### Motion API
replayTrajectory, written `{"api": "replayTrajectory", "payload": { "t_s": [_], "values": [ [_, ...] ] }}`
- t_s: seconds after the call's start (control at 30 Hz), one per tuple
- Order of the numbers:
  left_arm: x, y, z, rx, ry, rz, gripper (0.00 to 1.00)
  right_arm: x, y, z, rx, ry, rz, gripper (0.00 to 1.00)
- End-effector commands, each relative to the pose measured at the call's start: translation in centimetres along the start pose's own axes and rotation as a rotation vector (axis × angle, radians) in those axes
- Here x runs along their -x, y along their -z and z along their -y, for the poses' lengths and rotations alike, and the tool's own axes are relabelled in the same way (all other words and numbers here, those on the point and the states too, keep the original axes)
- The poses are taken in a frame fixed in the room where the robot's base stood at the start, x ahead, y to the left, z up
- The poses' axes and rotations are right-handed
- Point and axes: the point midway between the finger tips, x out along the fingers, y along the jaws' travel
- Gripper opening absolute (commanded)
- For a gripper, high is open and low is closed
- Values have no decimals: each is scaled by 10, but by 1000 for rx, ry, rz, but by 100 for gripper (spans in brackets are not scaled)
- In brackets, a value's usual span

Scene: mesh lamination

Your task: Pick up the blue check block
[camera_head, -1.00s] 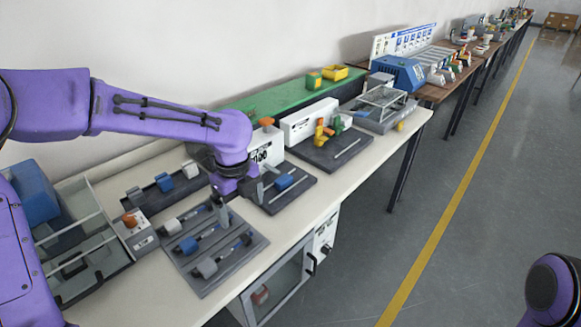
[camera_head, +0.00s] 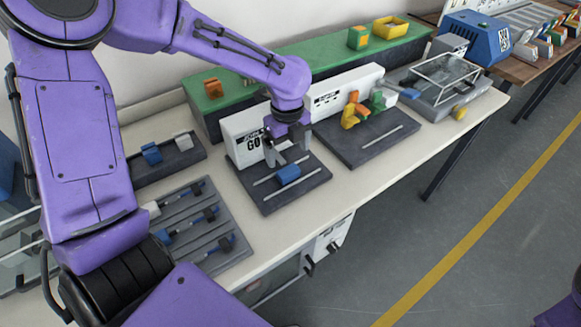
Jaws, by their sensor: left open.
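A small blue block (camera_head: 288,174) lies on a dark grey fixture plate (camera_head: 303,191) with light rails, in front of a white box marked "GO". My left gripper (camera_head: 287,158) is just behind and above this block, pointing down, with its grey fingers apart and nothing seen between them. I cannot tell whether a fingertip touches the block. Another blue block (camera_head: 151,153) sits in a dark rack at the left, beside a white one. Which of them is the check block is not marked. My right gripper is out of view.
The white "GO" box (camera_head: 243,134) stands close behind the gripper. A second dark plate (camera_head: 365,148) holds yellow, orange and green parts at the right. A tray (camera_head: 225,230) with several tools lies at front left. The pale table's front strip (camera_head: 335,190) is clear.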

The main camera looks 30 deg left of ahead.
Motion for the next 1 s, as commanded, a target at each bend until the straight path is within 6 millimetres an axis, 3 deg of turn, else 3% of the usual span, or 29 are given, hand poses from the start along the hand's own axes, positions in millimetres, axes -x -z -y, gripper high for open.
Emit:
{"api": "replayTrajectory", "payload": {
  "t_s": [0.33, 0.63, 0.8, 0.83, 1.0],
  "values": [
    [-53, 8, -6, -2, -3, 0, 94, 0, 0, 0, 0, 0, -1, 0],
    [-61, 7, -5, -4, 2, 2, 94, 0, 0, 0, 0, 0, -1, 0],
    [-61, 7, -5, -4, 1, 2, 38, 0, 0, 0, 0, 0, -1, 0],
    [-61, 7, -5, -4, 1, 2, 31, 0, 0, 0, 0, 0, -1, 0],
    [-61, 7, -5, -4, 2, 2, 26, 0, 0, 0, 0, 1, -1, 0]
  ]
}}
